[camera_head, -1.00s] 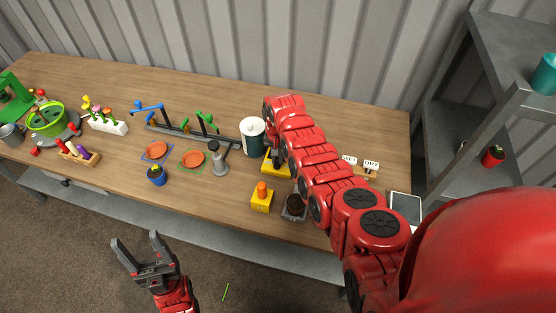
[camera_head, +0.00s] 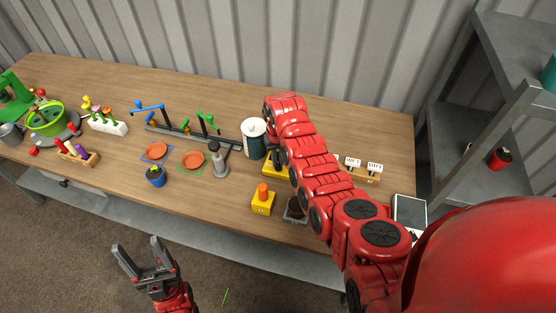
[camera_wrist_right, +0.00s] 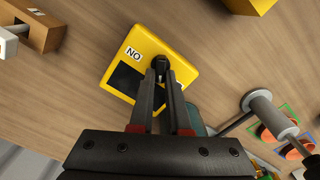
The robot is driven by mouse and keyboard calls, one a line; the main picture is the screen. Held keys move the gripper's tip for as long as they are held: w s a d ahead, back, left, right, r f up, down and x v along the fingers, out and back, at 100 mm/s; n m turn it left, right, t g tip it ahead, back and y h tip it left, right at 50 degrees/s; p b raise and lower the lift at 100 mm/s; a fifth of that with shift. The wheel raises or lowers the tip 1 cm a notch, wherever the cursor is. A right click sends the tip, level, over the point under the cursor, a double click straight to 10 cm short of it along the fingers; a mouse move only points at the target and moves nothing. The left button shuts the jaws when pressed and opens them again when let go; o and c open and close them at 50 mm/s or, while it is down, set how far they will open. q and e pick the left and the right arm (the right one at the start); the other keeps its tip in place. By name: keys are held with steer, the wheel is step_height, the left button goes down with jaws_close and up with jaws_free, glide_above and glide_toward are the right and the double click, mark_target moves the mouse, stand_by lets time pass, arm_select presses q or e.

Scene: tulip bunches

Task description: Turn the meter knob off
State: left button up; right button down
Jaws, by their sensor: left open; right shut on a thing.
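The yellow meter (camera_wrist_right: 185,70) lies on the table in the right wrist view, with a dark screen, a white label reading "NO" as seen, and a black knob (camera_wrist_right: 160,63). My right gripper (camera_wrist_right: 160,75) is shut on the knob, fingertips on either side of it. In the head view the meter (camera_head: 271,172) shows only in part, as my right arm covers the rest and hides the right gripper. My left gripper (camera_head: 142,258) is open and empty in front of the table, over the floor.
A yellow block with an orange top (camera_head: 263,203) and a dark pot on a grey tray (camera_head: 291,217) stand near the front edge. Grey shelves (camera_head: 470,140) stand at right.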

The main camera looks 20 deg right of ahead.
steer(key=c, duration=0.9)
jaws_free()
steer(key=shift+w+r, duration=0.1)
steer(key=shift+r, duration=0.35)
step_height(320, 180, up, 5)
steer(key=shift+b, duration=1.25)
step_height(320, 180, up, 6)
steer(key=p, duration=0.4)
step_height(320, 180, up, 6)
steer(key=f+p, duration=0.1)
steer(key=p, duration=0.1)
glide_above(278, 162)
steer(key=shift+r, duration=0.25)
